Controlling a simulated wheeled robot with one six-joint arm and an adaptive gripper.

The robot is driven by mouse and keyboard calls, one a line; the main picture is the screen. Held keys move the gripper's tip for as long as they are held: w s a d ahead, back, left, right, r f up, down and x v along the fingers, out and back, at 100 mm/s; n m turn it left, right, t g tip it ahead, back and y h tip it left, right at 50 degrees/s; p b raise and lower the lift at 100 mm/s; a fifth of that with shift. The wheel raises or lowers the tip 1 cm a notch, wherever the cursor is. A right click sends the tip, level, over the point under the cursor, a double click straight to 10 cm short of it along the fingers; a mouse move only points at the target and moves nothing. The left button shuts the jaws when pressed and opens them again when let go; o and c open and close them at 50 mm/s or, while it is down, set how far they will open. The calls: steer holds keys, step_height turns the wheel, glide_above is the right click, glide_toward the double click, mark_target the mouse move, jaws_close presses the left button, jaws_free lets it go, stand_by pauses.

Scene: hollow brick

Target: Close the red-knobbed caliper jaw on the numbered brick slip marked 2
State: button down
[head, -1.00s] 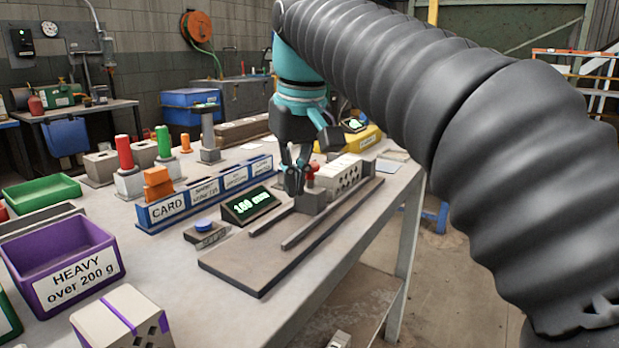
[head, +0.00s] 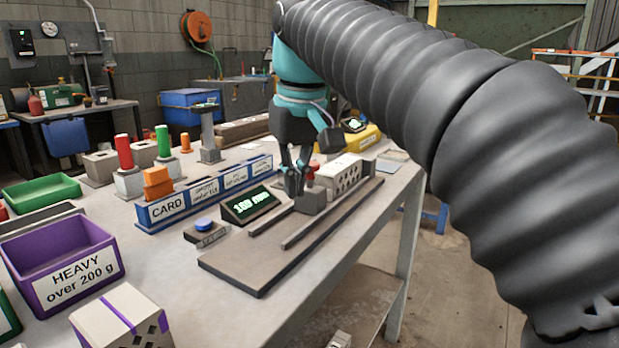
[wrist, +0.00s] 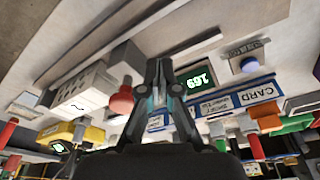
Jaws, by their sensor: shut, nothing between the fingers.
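The caliper stands on a grey-brown base (head: 235,270) with rails. Its grey movable jaw block (head: 314,203) carries a red knob (head: 312,168), also in the wrist view (wrist: 122,101). A pale hollow brick slip (head: 347,174) with dark holes lies just beyond the jaw block. In the wrist view the brick slip (wrist: 88,88) shows a dark mark on its face that I cannot read surely. My gripper (head: 293,192) is shut and empty, pointing down close beside the knob on its left. In the wrist view my fingertips (wrist: 159,68) are beside the knob; contact is unclear.
A green-lit display (head: 250,205) and a blue button (head: 203,225) stand left of the rails. Behind them is a blue labelled rack (head: 205,192). The right table edge runs close to the base.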

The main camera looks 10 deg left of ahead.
mark_target(309, 189)
steer(key=shift+f+b, duration=0.85)
steer(key=shift+f, duration=0.7)
steer(key=shift+w+d+p, duration=0.4)
steer(key=shift+w+p, duration=0.15)
steer(key=shift+w, duration=0.4)
steer(key=shift+w+d+p, duration=0.35)
steer(key=shift+w+p, duration=0.25)
steer(key=shift+w, duration=0.35)
steer(key=shift+w+d+p, duration=0.4)
steer(key=shift+w+p, duration=0.15)
steer(key=shift+w, duration=0.4)
steer(key=shift+s, duration=0.2)
steer(key=shift+s+a, duration=0.35)
steer(key=shift+s, duration=0.4)
steer(key=shift+r, duration=0.1)
steer(key=shift+r+p, duration=0.65)
steer(key=shift+r, duration=3.25)
